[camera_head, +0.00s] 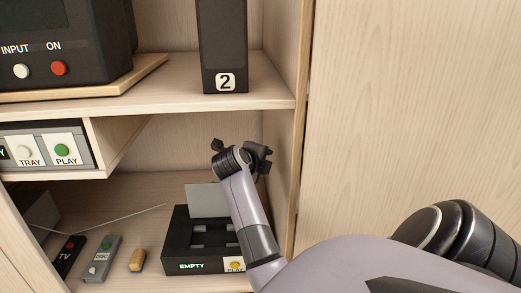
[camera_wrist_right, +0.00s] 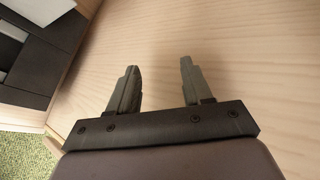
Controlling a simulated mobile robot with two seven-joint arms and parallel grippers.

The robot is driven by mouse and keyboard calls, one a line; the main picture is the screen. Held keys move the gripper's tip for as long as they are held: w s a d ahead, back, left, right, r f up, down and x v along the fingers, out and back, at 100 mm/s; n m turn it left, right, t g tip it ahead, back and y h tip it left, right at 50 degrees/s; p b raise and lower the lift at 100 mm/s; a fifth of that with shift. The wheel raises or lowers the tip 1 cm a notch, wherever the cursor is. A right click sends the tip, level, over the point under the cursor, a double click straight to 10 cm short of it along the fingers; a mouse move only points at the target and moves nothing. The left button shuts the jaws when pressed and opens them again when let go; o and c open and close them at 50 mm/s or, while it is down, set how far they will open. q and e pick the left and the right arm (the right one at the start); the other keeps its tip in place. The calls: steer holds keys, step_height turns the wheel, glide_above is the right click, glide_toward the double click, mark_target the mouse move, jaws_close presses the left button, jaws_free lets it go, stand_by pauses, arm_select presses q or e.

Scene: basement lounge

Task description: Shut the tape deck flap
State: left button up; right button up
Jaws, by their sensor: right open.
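The tape deck (camera_head: 178,240) is a black box on the lower shelf, with a lit "EMPTY" label and a yellow play button at its front. Its pale grey flap (camera_head: 205,200) stands up at the back, so the dark well on top is exposed. My right arm partly covers the deck's right side. My right gripper (camera_head: 257,156) is beyond and above the deck, to the right of the flap, apart from it. In the right wrist view the gripper (camera_wrist_right: 158,68) is open and empty, with the deck (camera_wrist_right: 42,55) and part of the pale flap (camera_wrist_right: 48,10) at upper left. My left gripper is out of view.
Remotes (camera_head: 100,258) and a small wooden piece (camera_head: 137,260) lie left of the deck. A shelf (camera_head: 190,102) above carries a black speaker marked 2 (camera_head: 222,45). The cabinet's side wall (camera_head: 297,150) stands close on the right.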

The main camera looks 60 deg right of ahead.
steer(key=r+h, duration=0.2)
steer(key=h, duration=0.1)
steer(key=shift+s+d+r, duration=0.1)
steer(key=shift+s+r, duration=0.15)
steer(key=shift+r, duration=0.15)
